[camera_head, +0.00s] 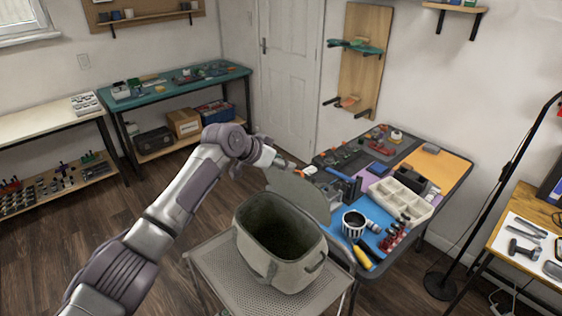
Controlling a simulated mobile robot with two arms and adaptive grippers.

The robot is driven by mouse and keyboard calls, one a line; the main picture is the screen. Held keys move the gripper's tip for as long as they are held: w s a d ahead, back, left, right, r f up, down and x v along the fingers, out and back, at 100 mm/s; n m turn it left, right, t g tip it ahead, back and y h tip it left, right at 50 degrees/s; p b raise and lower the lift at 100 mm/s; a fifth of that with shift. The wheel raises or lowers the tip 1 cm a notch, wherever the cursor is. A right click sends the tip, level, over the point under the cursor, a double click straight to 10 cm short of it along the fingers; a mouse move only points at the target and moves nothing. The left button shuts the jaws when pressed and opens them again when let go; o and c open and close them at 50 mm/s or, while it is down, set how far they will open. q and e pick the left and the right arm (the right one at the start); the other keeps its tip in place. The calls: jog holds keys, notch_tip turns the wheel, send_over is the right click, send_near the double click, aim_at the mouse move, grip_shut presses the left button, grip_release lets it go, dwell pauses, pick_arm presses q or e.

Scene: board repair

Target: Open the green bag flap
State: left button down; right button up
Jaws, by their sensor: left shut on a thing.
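The grey-green bag (262,262) stands upright on a perforated metal stand. Its mouth is open and the dark inside shows. Its flap (302,196) is raised and stands up behind the mouth, on the side toward the work table. My left gripper (291,167) reaches in from the left and is shut on the flap at its upper edge. The fingertips are small in the picture, so the exact grip point is hard to see. My right gripper is not in view.
The perforated stand (215,262) has bare room left of the bag. Close behind is a work table with a white divided tray (402,200), a striped mug (354,223) and several tools. A lamp pole (500,175) stands at right. The floor at left is clear.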

pick_arm(q)
jog(key=c, duration=0.8)
grip_release()
jog(key=shift+a+f, duration=0.1)
jog(key=shift+f, duration=0.05)
jog(key=shift+c, duration=0.2)
jog(key=shift+o, duration=1.4)
jog(key=shift+a, duration=0.1)
jog(key=v, duration=1.2)
jog(key=shift+s, duration=0.1)
